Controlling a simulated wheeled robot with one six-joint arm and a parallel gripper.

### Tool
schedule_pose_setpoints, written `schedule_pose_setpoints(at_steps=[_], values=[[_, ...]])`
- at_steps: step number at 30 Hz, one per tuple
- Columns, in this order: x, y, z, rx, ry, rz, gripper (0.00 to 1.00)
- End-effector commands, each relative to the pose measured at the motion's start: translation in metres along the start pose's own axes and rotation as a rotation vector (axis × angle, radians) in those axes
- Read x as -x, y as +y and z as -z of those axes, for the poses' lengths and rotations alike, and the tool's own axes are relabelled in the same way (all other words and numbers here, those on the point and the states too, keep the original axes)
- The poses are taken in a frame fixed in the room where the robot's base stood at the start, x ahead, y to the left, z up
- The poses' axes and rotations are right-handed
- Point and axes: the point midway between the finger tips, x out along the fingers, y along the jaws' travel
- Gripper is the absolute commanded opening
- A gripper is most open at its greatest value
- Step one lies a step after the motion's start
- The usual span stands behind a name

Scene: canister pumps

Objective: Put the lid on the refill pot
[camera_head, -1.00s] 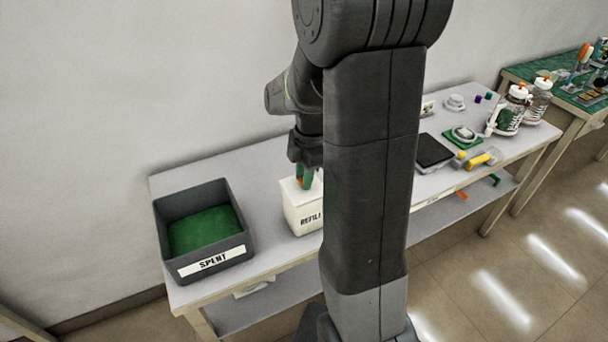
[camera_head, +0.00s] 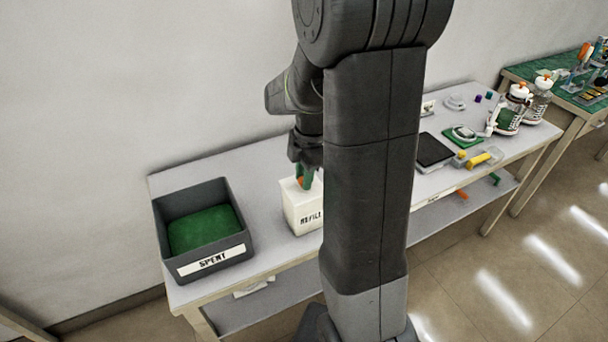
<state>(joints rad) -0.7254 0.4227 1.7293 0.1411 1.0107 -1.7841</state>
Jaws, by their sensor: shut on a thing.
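The refill pot (camera_head: 300,214) is a white box with a dark "REFILL" label, standing on the grey bench to the right of the spent bin. Its right side is hidden behind my arm.
A dark grey bin (camera_head: 165,238) marked "SPENT", with a green bottom, stands at the left. A black pad (camera_head: 435,150), a yellow cylinder (camera_head: 479,160) and pump bottles (camera_head: 512,110) are at the right. The bench behind the bin is clear.

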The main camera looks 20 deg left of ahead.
Motion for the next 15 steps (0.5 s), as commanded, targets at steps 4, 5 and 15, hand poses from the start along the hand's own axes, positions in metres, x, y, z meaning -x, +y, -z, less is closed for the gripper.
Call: schedule_pose_setpoints(at_steps=[4,5,15], values=[[0.0003,0.0001,0.0,0.0,0.0,0.0,0.0],[0.0003,0.0001,0.0,0.0,0.0,0.0,0.0],[0.0002,0.0001,0.0,0.0,0.0,0.0,0.49]])
